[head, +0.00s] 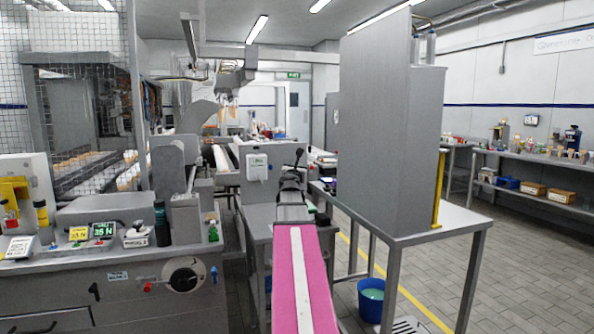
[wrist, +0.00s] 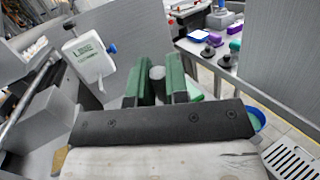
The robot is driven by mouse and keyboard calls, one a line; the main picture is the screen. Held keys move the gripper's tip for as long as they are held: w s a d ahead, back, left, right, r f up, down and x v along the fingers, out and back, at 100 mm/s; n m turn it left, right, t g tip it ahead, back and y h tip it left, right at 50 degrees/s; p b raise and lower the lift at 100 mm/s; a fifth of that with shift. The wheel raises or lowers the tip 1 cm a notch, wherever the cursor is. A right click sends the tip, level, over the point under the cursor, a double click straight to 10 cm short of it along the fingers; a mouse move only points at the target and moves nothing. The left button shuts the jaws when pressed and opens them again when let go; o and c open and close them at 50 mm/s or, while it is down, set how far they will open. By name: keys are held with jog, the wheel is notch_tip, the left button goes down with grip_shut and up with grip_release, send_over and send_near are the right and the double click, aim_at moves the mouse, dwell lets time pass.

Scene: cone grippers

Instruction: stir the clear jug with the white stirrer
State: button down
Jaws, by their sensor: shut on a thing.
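My gripper (wrist: 157,82) shows two green fingers in the wrist view, shut on a small pale, round-ended thing (wrist: 157,72) that looks like the end of the white stirrer. The rest of it is hidden behind the fingers and the dark gripper body. In the head view my gripper is a small dark shape at the far end of my pink and white arm, and what it holds cannot be made out. I cannot pick out the clear jug for certain in either view. A pale patch with some green shows just right of the fingers in the wrist view.
A white dispenser (head: 257,167) hangs on a grey panel beyond my arm. A tall grey cabinet (head: 385,130) stands on a steel table to the right. A blue bucket (head: 371,300) with greenish liquid is on the floor below. A control bench (head: 120,265) fills the left.

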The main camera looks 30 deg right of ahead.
dwell(0.6)
jog(key=shift+r, duration=2.55)
jog(key=shift+s, duration=0.1)
